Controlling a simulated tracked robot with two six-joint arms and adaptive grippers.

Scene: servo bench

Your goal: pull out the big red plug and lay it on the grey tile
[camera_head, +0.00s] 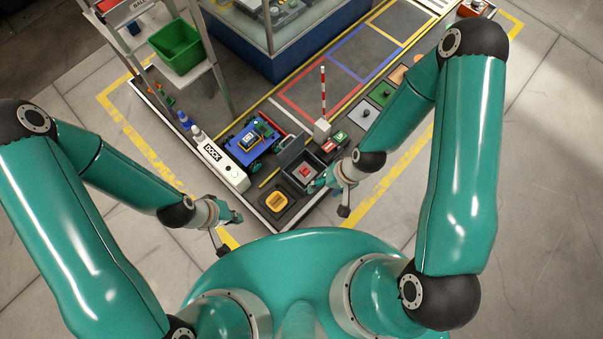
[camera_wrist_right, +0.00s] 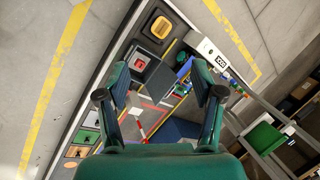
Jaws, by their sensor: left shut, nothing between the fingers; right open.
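The big red plug (camera_head: 305,171) shows as a red square in a dark open box near the platform's front corner. It also shows in the right wrist view (camera_wrist_right: 140,61), above the left finger. My right gripper (camera_head: 329,191) is open, close beside the box on its near right side. In the right wrist view its two spread fingers (camera_wrist_right: 160,78) have nothing between them, and the plug lies beyond them. My left gripper (camera_head: 230,226) is shut and empty, off the platform's near left edge.
A yellow square piece (camera_head: 276,200) sits on a dark pad beside the box. A raised dark panel (camera_head: 292,149) stands behind the box. A red-and-white pole (camera_head: 323,92) rises nearby. A blue vehicle (camera_head: 255,139) and a white dock block (camera_head: 222,165) stand left.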

